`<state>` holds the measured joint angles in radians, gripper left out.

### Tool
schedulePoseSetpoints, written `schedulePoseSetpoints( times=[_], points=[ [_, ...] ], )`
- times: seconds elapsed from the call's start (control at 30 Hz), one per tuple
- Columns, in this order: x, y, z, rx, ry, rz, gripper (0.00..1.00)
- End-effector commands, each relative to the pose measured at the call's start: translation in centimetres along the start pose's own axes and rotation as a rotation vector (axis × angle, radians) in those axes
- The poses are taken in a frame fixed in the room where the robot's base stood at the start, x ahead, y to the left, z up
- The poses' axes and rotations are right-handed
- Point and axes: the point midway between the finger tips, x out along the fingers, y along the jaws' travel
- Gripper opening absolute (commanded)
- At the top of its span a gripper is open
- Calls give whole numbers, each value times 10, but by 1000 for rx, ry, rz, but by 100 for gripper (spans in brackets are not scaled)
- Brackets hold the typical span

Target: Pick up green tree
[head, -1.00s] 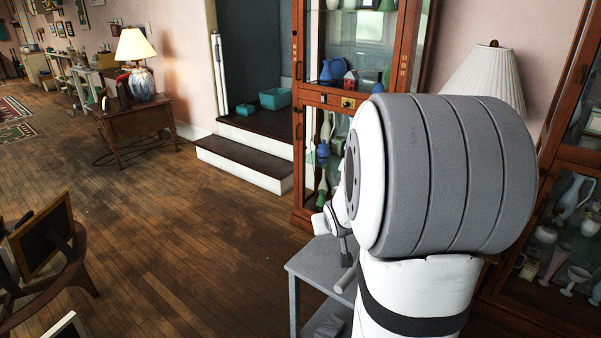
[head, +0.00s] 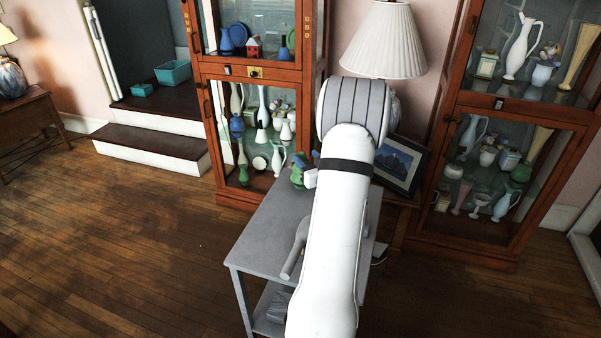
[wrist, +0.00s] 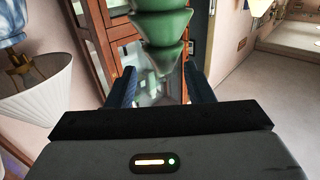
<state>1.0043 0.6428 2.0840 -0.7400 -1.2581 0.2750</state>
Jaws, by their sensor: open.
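The green tree (wrist: 162,25) shows at the top middle of the wrist view as stacked, flaring green tiers; its top end is cut off by the frame edge. My gripper (wrist: 160,85) is open, with one dark finger on each side of the line to the tree. I cannot tell whether either finger touches it.
The grey table (head: 262,228) stands under my arm, with a long grey object (head: 295,252) on it. Glass cabinets (head: 225,190) stand behind and at right. A lamp (head: 385,42) and a framed picture (head: 400,162) are close beyond my arm. Floor at left is clear.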

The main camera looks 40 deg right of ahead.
Motion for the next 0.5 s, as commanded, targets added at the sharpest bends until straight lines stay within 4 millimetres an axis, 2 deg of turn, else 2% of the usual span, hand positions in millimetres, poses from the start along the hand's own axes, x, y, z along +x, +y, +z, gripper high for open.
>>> schedulePoseSetpoints(
  times=[0.3,0.5],
  points=[
    [45,-6,-2,0,0,-1,47],
    [55,-5,-2,0,-1,2,47]
  ],
)
